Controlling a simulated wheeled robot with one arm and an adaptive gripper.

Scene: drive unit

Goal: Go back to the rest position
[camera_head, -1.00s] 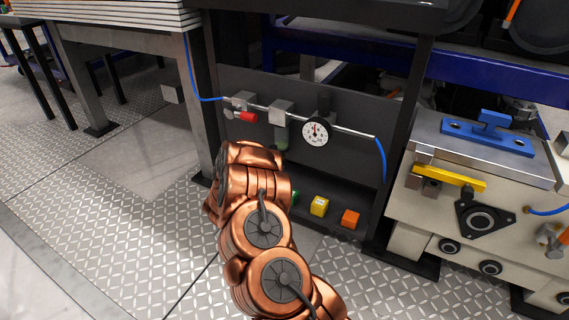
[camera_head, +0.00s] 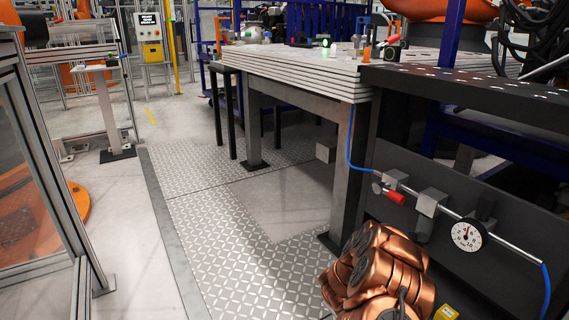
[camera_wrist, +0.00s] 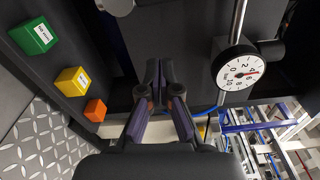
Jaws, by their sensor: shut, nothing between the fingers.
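My gripper (camera_wrist: 159,78) shows in the wrist view with its two dark fingers together and nothing between them. It is in front of a dark panel, with the pressure gauge (camera_wrist: 238,68) to its right and coloured blocks to its left. In the head view my copper arm is folded at the lower right, in front of the dark frame. The gripper itself is hidden there. The gauge (camera_head: 467,234) also shows at the right of the head view, on a thin pipe with a red-ended valve (camera_head: 395,196).
Green (camera_wrist: 34,36), yellow (camera_wrist: 73,80) and orange (camera_wrist: 95,110) blocks sit beside the dark panel. A grey-legged table (camera_head: 290,78) stands behind my arm. A metal-framed fence (camera_head: 40,160) is at the left. Open floor (camera_head: 130,215) lies between them.

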